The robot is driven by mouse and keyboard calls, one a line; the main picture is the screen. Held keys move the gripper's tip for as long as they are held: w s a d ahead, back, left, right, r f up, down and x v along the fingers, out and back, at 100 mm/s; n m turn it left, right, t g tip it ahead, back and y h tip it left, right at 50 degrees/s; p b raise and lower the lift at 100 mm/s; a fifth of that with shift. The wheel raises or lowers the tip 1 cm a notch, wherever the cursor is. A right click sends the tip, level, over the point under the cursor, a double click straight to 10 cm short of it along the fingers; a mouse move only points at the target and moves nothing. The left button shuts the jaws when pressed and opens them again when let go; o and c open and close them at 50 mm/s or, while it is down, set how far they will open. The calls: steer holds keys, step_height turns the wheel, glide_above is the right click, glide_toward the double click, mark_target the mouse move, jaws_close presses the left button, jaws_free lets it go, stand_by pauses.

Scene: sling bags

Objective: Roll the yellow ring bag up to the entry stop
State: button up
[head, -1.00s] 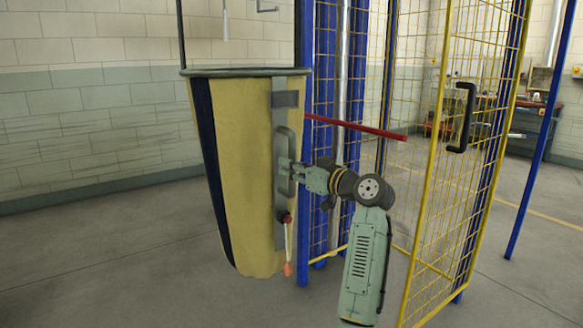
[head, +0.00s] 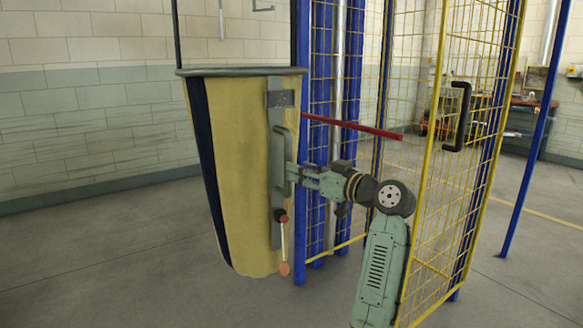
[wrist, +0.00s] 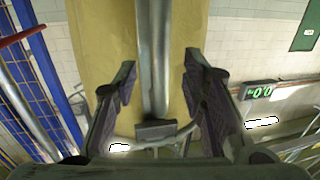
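The yellow ring bag (head: 243,165) hangs upright at the left in the head view, with a dark ring rim, a dark blue stripe and a grey strip bearing a grey handle (head: 279,160). My gripper (head: 291,172) is just right of this handle. In the wrist view my gripper (wrist: 157,84) is open. Its two fingers stand either side of the grey handle bar (wrist: 154,50), with gaps to it on both sides. The yellow cloth (wrist: 105,60) fills the middle behind. I cannot make out the entry stop for certain; a red bar (head: 350,126) crosses behind the bag's right side.
A blue and yellow mesh cage (head: 335,60) stands behind, right of the bag. Its yellow mesh door (head: 465,130) with a black handle stands open beside my arm. A red-ended lever (head: 283,240) hangs low on the bag. Floor at the left is clear.

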steer(key=v, duration=0.6)
steer(key=shift+s+d, duration=0.25)
steer(key=shift+s, duration=0.05)
stand_by(0.5)
